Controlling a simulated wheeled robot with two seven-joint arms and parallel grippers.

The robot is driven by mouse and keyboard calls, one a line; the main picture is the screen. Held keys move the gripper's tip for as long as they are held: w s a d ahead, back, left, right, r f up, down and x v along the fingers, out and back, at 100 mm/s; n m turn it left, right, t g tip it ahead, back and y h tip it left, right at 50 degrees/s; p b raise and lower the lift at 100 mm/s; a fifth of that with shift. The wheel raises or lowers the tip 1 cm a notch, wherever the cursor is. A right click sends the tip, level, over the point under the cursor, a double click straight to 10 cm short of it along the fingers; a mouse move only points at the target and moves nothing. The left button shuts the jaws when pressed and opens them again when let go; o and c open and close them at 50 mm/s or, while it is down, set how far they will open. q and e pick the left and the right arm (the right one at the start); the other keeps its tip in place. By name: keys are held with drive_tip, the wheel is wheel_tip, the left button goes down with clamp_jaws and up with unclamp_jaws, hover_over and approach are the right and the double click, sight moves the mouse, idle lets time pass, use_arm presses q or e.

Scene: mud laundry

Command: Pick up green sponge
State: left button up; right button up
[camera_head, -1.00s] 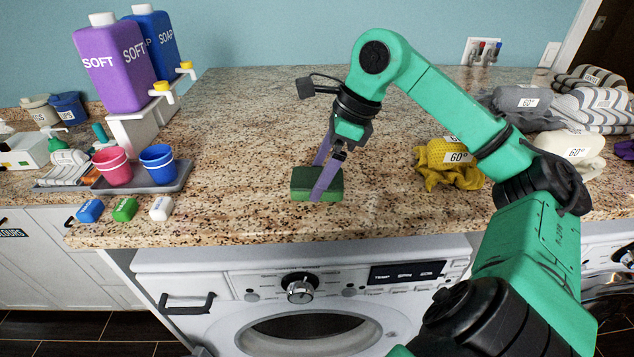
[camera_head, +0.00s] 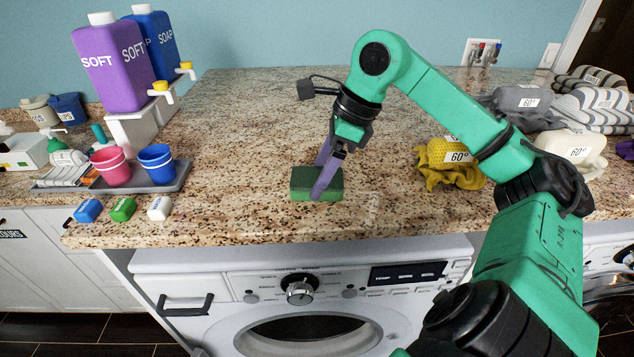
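The green sponge (camera_head: 302,186) lies on the granite counter near its front edge, in the middle of the view. My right gripper (camera_head: 321,178) points down at it with purple fingers. One finger crosses the sponge's near side, and the other is behind it, its tip hidden by the sponge. The fingers straddle the sponge; I cannot tell whether both press on it. The sponge still appears to rest on the counter. My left gripper is not in view.
Purple and blue dispensers stand behind. A yellow cloth (camera_head: 436,178) and other laundry lie at the right. The counter (camera_head: 250,125) behind the sponge is clear.

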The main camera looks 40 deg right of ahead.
drive_tip(key=shift+r, duration=0.1)
drive_tip(key=shift+r+p, duration=0.25)
drive_tip(key=shift+p, duration=0.2)
wheel_tip(320, 180, up, 20)
drive_tip(key=p, duration=0.6)
drive_tip(key=shift+f, duration=0.1)
